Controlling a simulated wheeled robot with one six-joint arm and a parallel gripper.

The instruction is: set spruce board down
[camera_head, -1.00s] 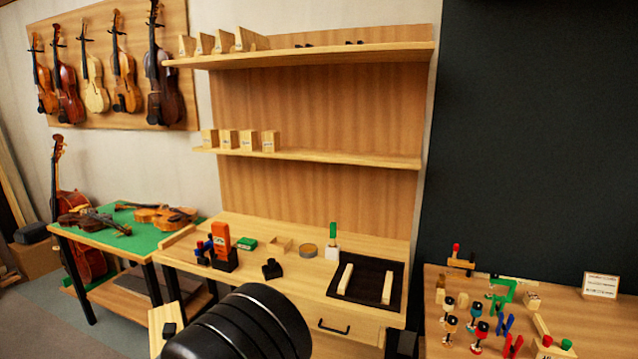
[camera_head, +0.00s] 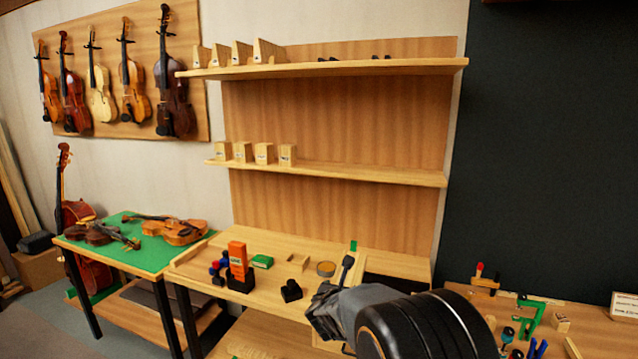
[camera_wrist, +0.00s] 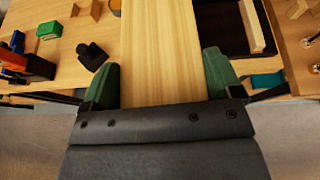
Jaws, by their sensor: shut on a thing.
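The spruce board (camera_wrist: 160,45) is a long pale plank between the green fingers of my gripper (camera_wrist: 162,72) in the wrist view. My gripper is shut on it. The board runs away from the fingers over the workbench (camera_head: 250,297), and its far end is cut off by the frame's top edge. Whether it touches the bench top I cannot tell. In the head view my dark wrist (camera_head: 420,325) is at the bench's front right, and the board is hidden there.
A black tray (camera_wrist: 222,35) with a pale wood strip (camera_wrist: 252,25) lies just right of the board. To the left are a black block (camera_wrist: 91,55), a green box (camera_wrist: 50,29) and an orange box (camera_head: 237,258). Violins (camera_head: 175,232) lie on the green-topped table at left.

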